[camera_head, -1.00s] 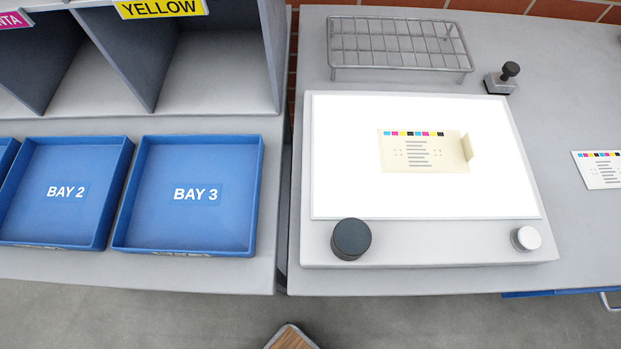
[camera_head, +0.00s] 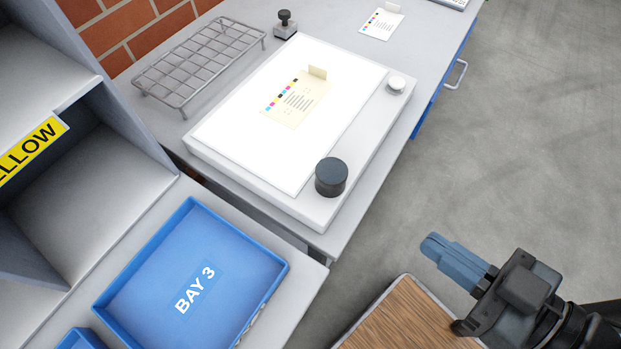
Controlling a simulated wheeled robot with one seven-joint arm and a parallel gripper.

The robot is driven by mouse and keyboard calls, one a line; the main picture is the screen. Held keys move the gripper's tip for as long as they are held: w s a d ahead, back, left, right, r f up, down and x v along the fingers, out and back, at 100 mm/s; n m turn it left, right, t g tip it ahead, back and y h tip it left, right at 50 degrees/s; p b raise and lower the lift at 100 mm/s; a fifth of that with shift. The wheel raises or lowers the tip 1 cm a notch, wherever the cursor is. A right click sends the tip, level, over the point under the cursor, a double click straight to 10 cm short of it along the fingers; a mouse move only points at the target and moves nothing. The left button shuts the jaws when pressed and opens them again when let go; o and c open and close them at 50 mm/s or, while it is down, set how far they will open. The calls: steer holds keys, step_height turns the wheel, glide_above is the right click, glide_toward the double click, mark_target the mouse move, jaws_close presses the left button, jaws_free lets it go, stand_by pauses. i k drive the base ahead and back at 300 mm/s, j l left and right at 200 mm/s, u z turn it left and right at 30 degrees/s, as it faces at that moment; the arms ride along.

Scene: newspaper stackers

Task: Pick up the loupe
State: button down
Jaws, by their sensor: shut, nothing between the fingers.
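The loupe appears to be the short black cylinder (camera_head: 331,177) standing upright on the near corner of the white light table (camera_head: 290,205). My gripper (camera_head: 432,246) is at the lower right, with blue-grey fingers closed together and nothing between them. It is well apart from the black cylinder, to its right and nearer to me, beyond the table's edge and above the floor. Nothing hides the cylinder.
A cream printed card (camera_head: 295,98) lies on the lit panel. A white knob (camera_head: 396,84) is on the light table's right end. A wire rack (camera_head: 200,60) and a stamp (camera_head: 286,22) stand behind. A blue BAY 3 tray (camera_head: 265,300) is at the lower left. Open floor lies right.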

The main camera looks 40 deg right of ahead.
mark_target(331, 173)
steer(key=l, duration=0.55)
steer(key=k+l, duration=0.15)
steer(key=l, duration=1)
steer(key=k+l, duration=0.15)
steer(key=l, duration=0.4)
